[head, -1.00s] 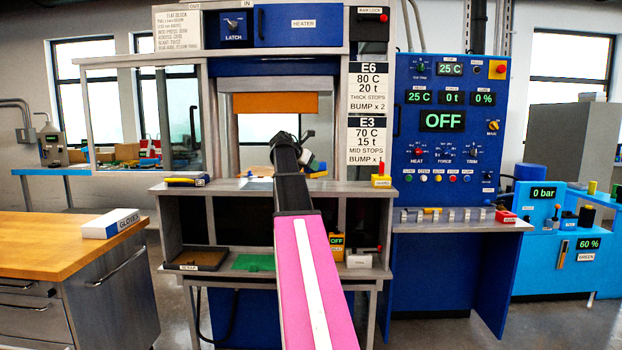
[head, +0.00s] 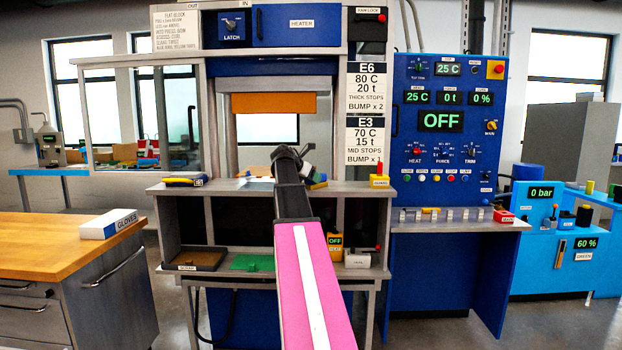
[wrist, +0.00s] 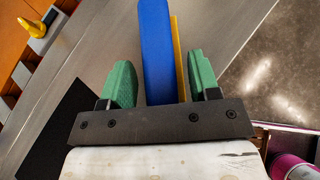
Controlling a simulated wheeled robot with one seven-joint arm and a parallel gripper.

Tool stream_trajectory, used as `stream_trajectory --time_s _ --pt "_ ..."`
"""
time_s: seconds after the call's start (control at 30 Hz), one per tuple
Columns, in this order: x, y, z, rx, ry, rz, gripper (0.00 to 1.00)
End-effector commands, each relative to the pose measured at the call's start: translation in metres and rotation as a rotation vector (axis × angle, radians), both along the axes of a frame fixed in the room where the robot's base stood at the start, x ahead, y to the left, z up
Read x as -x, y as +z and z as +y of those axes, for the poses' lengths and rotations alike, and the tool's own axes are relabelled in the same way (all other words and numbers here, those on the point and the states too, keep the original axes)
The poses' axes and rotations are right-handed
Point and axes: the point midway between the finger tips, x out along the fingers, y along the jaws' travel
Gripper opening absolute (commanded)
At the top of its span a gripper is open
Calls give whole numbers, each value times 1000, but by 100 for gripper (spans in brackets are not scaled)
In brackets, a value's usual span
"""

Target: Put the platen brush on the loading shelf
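The platen brush, a long blue block with a yellow strip along one side, lies between the green fingers of my gripper (wrist: 162,75) in the wrist view. In the head view my gripper (head: 308,172) is low over the middle of the grey loading shelf (head: 235,188), in front of the press opening. The blue and yellow end of the brush shows to the right of my arm, at or just above the shelf top. Contact with the shelf cannot be told. My arm hides the rest.
The orange panel (head: 274,103) hangs above the press opening. A wooden bench (head: 60,245) with a gloves box (head: 108,224) is at left.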

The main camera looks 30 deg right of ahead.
Motion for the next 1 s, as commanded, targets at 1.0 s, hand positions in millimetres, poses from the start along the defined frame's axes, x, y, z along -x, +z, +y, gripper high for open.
stream_trajectory --time_s 1.0 --pt "21 64 87 0 1 -1 57"
